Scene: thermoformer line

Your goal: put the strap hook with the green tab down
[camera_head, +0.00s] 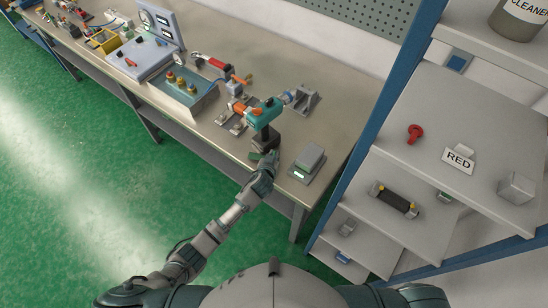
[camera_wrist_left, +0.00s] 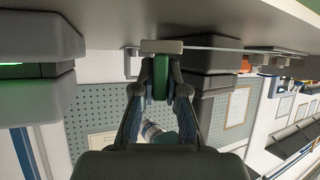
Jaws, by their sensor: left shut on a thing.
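The strap hook shows in the left wrist view as a green tab (camera_wrist_left: 161,66) with a pale grey metal end (camera_wrist_left: 162,46). My left gripper (camera_wrist_left: 161,78) is shut on the green tab, one finger on each side. The metal end is at or very near the bench top, which is at the top of this upside-down view; I cannot tell whether they touch. In the head view my left gripper (camera_head: 267,158) is low at the bench's front edge, in front of the drill. A small dark green bit (camera_head: 256,155) shows beside it. My right gripper is out of view.
A teal drill (camera_head: 263,113) stands upright on its black base just behind the gripper. A grey boxy device (camera_head: 308,161) sits to its right. The bench (camera_head: 325,118) has free room behind that device. A shelf rack (camera_head: 440,125) stands at the right.

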